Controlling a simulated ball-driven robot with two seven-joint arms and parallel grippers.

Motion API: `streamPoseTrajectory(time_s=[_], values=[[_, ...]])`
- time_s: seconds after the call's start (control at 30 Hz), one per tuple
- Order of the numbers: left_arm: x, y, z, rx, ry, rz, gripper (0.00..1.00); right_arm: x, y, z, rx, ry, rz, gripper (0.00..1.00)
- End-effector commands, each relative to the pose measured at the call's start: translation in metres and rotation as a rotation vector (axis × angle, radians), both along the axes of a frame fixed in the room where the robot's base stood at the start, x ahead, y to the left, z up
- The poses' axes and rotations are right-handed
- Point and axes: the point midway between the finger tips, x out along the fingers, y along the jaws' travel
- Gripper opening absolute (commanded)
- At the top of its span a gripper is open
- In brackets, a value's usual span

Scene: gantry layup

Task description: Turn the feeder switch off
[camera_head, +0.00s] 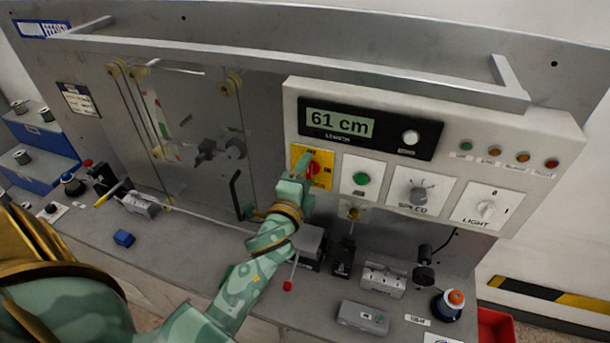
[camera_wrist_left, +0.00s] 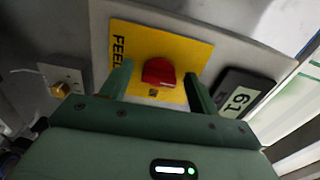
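The feeder switch is a red rotary knob (camera_wrist_left: 159,72) on a yellow plate (camera_wrist_left: 190,50), set in the light control panel (camera_head: 450,115). In the head view the yellow plate (camera_head: 322,168) is partly covered by my left gripper (camera_head: 303,170). In the left wrist view my left gripper (camera_wrist_left: 158,88) is open, with one finger on each side of the red knob. Gaps show between the knob and both fingers, so it is not gripped. Which way the knob points is hard to tell. My right gripper is not in view.
The display (camera_head: 340,123) reads 61 cm. A green button (camera_head: 361,178), a speed knob (camera_head: 418,193) and a light switch (camera_head: 486,208) sit to the right. A grey rail (camera_head: 290,62) runs above the panel. Small devices stand on the bench (camera_head: 200,245) below.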

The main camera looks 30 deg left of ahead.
Motion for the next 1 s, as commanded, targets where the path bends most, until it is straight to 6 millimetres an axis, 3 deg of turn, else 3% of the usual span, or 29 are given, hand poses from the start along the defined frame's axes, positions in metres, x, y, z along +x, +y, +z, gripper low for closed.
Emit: streamPoseTrajectory(time_s=[0.37, 0.47, 0.8, 1.0], values=[[-0.009, -0.003, -0.001, 0.002, 0.001, -0.001, 0.60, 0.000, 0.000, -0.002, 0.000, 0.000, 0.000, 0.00], [-0.026, -0.007, -0.003, 0.001, 0.003, -0.001, 0.60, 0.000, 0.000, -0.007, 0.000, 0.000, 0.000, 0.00], [-0.115, -0.027, -0.006, -0.002, 0.005, 0.001, 0.60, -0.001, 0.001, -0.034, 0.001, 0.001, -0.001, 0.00], [-0.149, -0.035, -0.004, -0.001, 0.003, 0.001, 0.60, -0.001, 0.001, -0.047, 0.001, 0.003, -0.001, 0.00]])
